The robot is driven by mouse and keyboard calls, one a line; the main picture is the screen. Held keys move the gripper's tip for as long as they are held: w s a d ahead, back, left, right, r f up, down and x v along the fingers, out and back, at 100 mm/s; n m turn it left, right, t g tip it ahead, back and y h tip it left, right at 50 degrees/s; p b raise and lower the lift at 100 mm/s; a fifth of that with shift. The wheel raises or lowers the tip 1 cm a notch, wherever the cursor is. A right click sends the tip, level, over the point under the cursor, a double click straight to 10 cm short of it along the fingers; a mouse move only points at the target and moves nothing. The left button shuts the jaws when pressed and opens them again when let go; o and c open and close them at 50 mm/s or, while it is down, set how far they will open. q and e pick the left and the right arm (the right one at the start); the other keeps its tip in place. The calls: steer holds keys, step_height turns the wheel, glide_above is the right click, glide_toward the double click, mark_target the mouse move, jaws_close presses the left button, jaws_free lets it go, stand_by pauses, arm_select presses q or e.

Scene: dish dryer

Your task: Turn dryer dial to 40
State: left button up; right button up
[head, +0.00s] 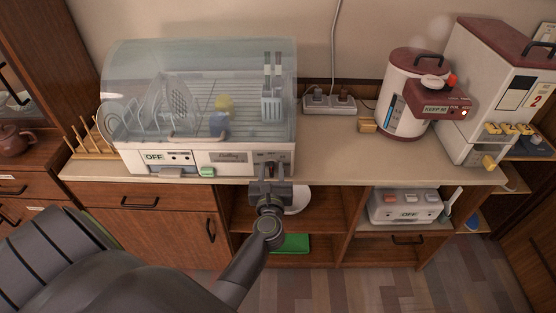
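The dish dryer (130,152) stands on the counter at the left, with a clear domed cover (200,58) over its rack. Its front panel has a label reading OFF (154,157) at the left end and a control section with the dial (270,158) at the right end. My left gripper (270,172) is right in front of that right section, pointing at the panel. It hides much of the dial, so the dial's setting cannot be read. Whether the fingers touch or grip the dial is too small to tell. My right gripper is out of view.
Plates and a utensil holder (271,107) are inside the dryer. A red-and-white water dispenser (408,100) and a tall appliance (490,80) stand at the right. The counter's middle is clear. Open shelves lie below.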

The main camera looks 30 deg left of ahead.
arm_select(q)
steer(key=shift+a, duration=0.1)
steer(key=shift+r, duration=0.1)
steer(key=shift+c, duration=0.2)
steer(key=c, duration=0.7)
jaws_close()
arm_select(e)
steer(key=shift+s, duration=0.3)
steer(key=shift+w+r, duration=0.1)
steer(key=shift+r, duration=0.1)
